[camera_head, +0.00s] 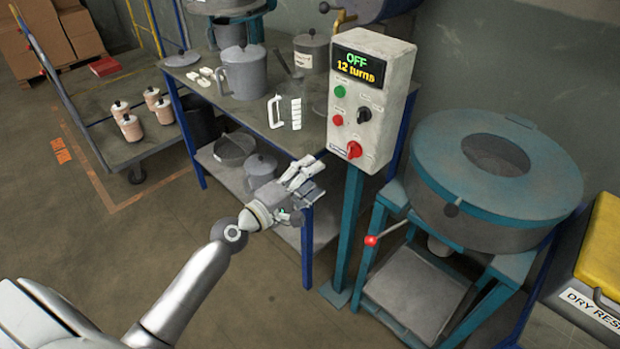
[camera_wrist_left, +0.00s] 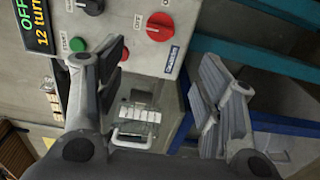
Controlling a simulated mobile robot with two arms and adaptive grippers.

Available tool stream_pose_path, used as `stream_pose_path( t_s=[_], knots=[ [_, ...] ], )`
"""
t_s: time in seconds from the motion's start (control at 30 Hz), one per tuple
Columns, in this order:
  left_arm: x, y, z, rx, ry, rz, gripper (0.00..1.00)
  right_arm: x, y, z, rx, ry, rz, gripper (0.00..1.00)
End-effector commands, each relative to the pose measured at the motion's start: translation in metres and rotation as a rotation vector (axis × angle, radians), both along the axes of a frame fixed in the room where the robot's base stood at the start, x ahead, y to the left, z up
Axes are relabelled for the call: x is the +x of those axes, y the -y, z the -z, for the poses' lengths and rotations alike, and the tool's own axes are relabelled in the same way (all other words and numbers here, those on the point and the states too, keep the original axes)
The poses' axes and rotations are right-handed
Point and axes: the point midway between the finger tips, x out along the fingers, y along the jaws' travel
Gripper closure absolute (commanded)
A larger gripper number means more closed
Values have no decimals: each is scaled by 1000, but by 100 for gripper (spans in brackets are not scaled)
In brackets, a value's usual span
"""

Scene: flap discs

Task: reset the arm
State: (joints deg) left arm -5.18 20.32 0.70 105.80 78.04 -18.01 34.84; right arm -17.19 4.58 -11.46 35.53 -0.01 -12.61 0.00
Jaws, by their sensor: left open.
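My left arm comes in from the lower left in the head view. Its gripper (camera_head: 306,177) is open and empty, held in the air in front of the blue-framed bench (camera_head: 290,132). In the left wrist view the two fingers (camera_wrist_left: 160,90) stand wide apart with nothing between them. The control box (camera_head: 372,98) is ahead of the gripper, its display reading "OFF 12 turns". The box also shows in the left wrist view (camera_wrist_left: 128,52), with its red knob close beyond the fingers. No contact with the box is visible. My right gripper is not in view.
A round teal drum machine (camera_head: 440,170) on a stand is at right, its red-tipped lever (camera_head: 372,240) sticking out left. A cart (camera_head: 125,135) holds several jars. A yellow-lidded bin (camera_head: 603,250) is far right.

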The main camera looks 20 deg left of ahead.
Motion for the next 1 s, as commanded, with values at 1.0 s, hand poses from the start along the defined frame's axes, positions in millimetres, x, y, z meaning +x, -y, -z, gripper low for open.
stream_pose_path(
  t_s=[1.0],
  knots=[
    [-143, -20, 376, 844, -540, 129, 38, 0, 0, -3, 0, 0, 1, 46]
  ],
)
